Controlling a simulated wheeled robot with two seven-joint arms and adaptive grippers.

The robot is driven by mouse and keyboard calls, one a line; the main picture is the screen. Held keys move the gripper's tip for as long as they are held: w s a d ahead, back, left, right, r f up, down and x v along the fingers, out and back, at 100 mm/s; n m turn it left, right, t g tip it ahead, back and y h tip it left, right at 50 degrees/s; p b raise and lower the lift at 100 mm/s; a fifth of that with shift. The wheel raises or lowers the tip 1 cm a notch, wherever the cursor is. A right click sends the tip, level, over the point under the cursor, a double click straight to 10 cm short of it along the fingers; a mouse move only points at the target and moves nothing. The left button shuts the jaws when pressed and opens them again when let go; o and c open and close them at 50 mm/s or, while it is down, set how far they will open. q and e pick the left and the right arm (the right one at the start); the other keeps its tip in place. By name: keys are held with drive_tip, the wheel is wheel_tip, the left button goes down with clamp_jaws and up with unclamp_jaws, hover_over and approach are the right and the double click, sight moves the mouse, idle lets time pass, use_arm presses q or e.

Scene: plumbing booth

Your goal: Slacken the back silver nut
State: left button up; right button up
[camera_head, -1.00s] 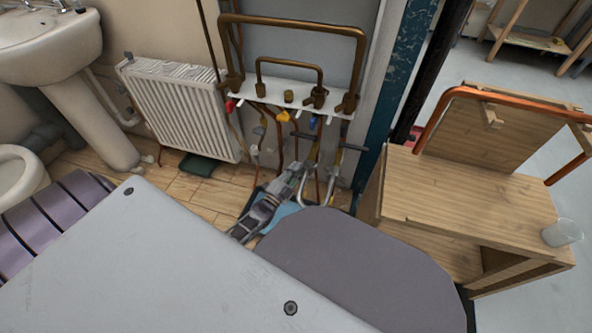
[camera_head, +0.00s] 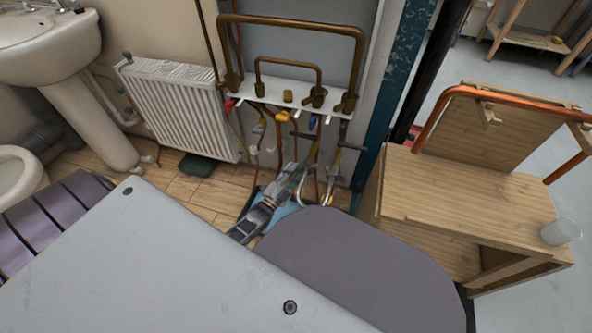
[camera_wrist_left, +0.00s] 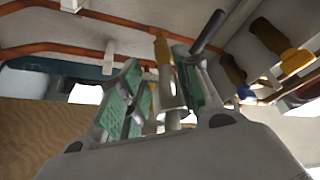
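My left gripper (camera_head: 298,176) is low in front of the pipework, under the valves, in the head view. In the left wrist view its two green-padded fingers (camera_wrist_left: 165,95) stand apart, on either side of an upright pipe with a silver fitting (camera_wrist_left: 168,88) and a brass-coloured upper part (camera_wrist_left: 162,50). A gap shows between the left pad and the pipe; contact on the right side cannot be told. Curved silver pipes (camera_head: 329,190) stand beside the gripper in the head view. The silver nuts are too small there to tell apart. My right gripper is not in view.
Copper pipes and a white bracket (camera_head: 272,97) with coloured valves are above the gripper. A dark lever handle (camera_wrist_left: 208,32) is close to the right finger. A white radiator (camera_head: 180,105) is at left, a wooden bench (camera_head: 470,195) at right.

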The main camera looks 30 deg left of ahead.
use_arm(q)
drive_tip(key=d+v, duration=0.1)
drive_tip(key=v, duration=0.9)
drive_tip(key=shift+s+a, duration=0.25)
drive_tip(key=shift+a, duration=0.25)
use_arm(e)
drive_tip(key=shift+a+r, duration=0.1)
